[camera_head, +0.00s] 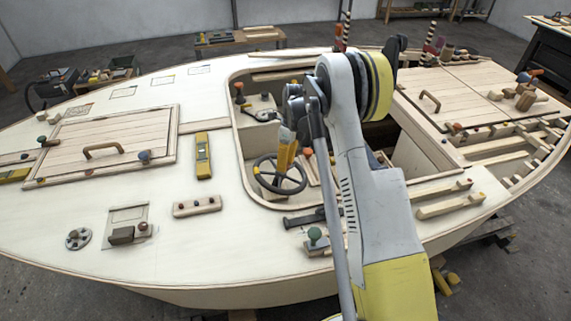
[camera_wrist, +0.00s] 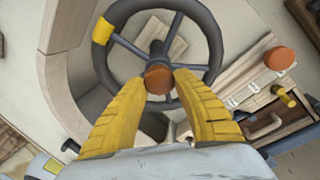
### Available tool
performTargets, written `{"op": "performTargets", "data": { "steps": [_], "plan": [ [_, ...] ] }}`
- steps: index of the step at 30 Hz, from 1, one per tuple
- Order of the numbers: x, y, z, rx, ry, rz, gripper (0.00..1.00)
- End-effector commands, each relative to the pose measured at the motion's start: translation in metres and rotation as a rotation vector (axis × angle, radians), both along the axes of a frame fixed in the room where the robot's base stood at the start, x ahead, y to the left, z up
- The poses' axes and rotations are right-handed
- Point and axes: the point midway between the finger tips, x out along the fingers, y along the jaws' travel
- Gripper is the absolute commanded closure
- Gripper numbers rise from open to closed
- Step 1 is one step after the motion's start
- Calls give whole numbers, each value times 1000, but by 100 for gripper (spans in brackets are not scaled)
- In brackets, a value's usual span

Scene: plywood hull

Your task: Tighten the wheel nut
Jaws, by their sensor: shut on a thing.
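The dark steering wheel (camera_head: 296,186) stands in the cockpit opening of the hull. It fills the top middle of the wrist view (camera_wrist: 215,40), with a yellow band (camera_wrist: 102,31) on its rim at left. The wheel nut (camera_wrist: 157,84), a round brown-orange knob, sits at the hub on the dark shaft. My gripper (camera_wrist: 162,77) has its two yellow ribbed fingers on either side of the nut, shut on it. In the head view my gripper (camera_head: 283,153) reaches down over the wheel, and its fingers hide the nut.
Pale cockpit walls (camera_wrist: 60,75) stand close on the wheel's left. An orange knob (camera_wrist: 280,58) sits on a panel to the right. A dark lever (camera_head: 304,219) and a green knob (camera_head: 315,235) are on the near deck. A yellow level (camera_head: 203,156) lies left of the cockpit.

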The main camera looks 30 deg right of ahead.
Motion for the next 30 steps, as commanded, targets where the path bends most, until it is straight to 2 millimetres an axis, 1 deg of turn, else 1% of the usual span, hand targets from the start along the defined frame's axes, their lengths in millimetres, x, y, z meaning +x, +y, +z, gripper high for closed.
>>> {"op": "performTargets", "data": {
  "steps": [18,24,30],
  "plan": [
    [1,0,1,36,169,-539,95],
    [0,1,2,44,210,-668,96],
    [0,1,2,49,237,-752,96]
  ]
}}
